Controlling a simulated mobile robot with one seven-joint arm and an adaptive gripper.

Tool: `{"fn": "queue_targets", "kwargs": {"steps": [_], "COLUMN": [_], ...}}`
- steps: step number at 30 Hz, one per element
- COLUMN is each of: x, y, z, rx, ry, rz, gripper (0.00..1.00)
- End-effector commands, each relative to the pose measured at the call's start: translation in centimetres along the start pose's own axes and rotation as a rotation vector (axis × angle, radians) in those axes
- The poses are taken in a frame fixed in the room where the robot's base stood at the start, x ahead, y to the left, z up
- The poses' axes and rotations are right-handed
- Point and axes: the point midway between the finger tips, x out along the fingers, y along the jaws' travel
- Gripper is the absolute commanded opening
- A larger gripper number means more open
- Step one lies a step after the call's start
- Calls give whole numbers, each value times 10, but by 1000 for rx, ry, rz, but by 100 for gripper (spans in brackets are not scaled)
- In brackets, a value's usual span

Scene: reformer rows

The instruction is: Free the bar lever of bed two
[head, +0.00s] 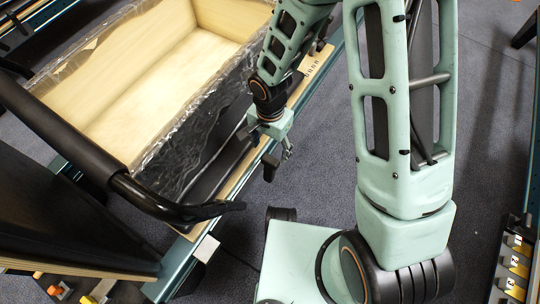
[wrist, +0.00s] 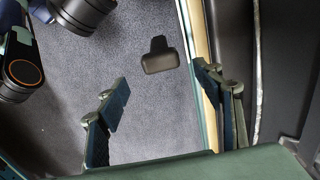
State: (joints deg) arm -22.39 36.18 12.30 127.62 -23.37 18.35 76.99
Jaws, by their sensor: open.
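The near bed, with a long wooden rail (head: 313,72), fills the left of the head view; I cannot read a bed number on it. Its black foot bar (head: 65,135) slants across and ends in a curved grip. My gripper (head: 279,160) hangs beside the bed's right rail, pointing down, open and empty. In the wrist view a small dark paddle-shaped piece (wrist: 160,58) shows beyond and between the open fingertips (wrist: 160,76), apart from them. I cannot tell whether it is the bar lever. The bed's rail (wrist: 203,45) runs beside the right finger.
A pale open box (head: 150,85) wrapped in clear film lies on the bed. A pale square block (head: 207,248) sits at the rail's near end. Another bed's edge with numbered yellow tags (head: 514,268) stands at right.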

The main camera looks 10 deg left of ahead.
Motion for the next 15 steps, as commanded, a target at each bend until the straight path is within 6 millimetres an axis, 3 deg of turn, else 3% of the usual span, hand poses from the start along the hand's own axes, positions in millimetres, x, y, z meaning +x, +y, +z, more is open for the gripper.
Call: {"fn": "queue_targets", "kwargs": {"steps": [1,6,15], "x": [14,48,82], "y": [0,0,0], "z": [1,0,-1], "rx": [0,0,1], "ry": [-2,-1,1], "rz": [2,2,-1], "gripper": [61,61,61]}}
